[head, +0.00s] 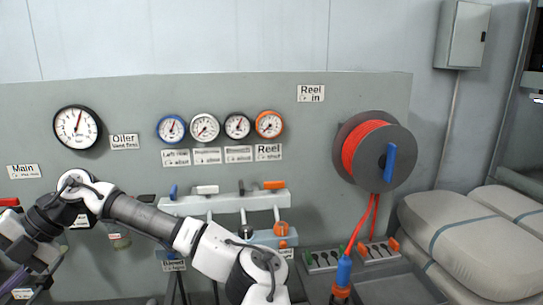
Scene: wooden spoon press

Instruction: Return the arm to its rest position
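My arm, white with dark grey joints, rises from the bottom centre of the head view. It runs up and left across the panel to a bend, then turns down to the left edge. The last links I can see are at the lower left. The fingers of my gripper do not show, so I cannot see whether it holds anything. The arm stands in front of the left part of the valve rack (232,203) and hides part of the panel (330,130) there.
A reel with red hose (365,150) and a blue handle is on the panel at right. Several round gauges line the panel. A toolbox-like tray (385,290) sits below the reel. Stuffed grey sacks (465,240) fill the right. A grey wall box (465,35) hangs above.

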